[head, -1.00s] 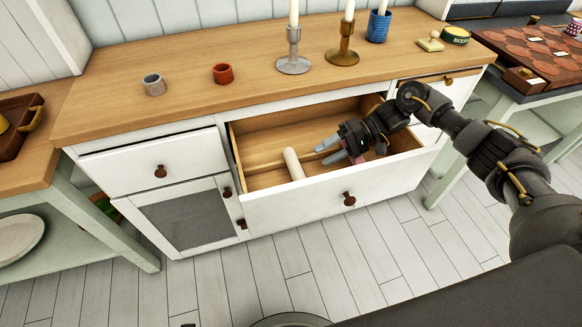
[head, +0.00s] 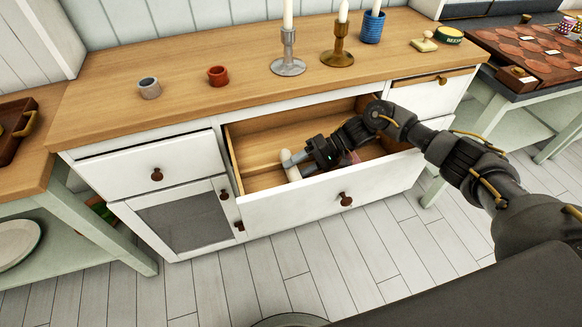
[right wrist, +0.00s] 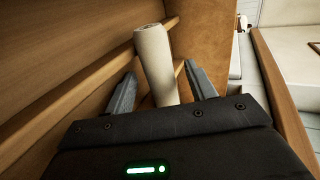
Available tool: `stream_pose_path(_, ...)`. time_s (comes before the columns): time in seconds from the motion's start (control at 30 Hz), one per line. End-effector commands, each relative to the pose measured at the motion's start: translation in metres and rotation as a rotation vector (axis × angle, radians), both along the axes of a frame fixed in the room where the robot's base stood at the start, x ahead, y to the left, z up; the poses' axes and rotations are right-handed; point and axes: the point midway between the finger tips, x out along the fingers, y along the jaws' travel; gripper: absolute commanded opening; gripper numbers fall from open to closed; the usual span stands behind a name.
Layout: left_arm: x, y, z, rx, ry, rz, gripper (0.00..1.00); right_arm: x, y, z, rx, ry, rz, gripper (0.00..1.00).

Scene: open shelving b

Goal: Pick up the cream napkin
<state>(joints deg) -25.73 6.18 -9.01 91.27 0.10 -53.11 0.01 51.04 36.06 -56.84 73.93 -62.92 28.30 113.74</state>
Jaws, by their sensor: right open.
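The cream napkin (head: 291,168) is a rolled cylinder lying in the open drawer (head: 300,205) of the white cabinet. In the right wrist view the napkin (right wrist: 153,58) stretches away from me, with its near end between the two fingers. My right gripper (head: 288,166) is down inside the drawer, its fingers open at the napkin. In the right wrist view the gripper (right wrist: 158,82) has a finger on each side of the roll, with a gap visible on the left; contact cannot be told. My left gripper is not in view.
The drawer's front panel and wooden side walls surround the gripper. A thin wooden divider (right wrist: 90,98) runs inside the drawer. On the cabinet top (head: 190,100) stand a grey cup (head: 149,88), a red cup (head: 217,76), candlesticks (head: 288,52) and a blue pot (head: 373,27).

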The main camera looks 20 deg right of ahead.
Motion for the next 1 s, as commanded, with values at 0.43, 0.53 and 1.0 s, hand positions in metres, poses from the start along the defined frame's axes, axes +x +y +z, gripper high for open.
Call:
stream_pose_path(0.43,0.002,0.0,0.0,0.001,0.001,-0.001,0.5,0.0,0.0,0.0,0.0,-0.001,0.0,0.09)
stream_pose_path(0.53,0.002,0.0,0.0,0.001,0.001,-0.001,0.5,0.0,0.0,0.0,0.001,-0.001,0.0,0.07)
stream_pose_path(1.0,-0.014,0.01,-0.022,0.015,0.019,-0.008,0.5,0.0,0.0,0.056,0.002,-0.006,0.002,0.07)
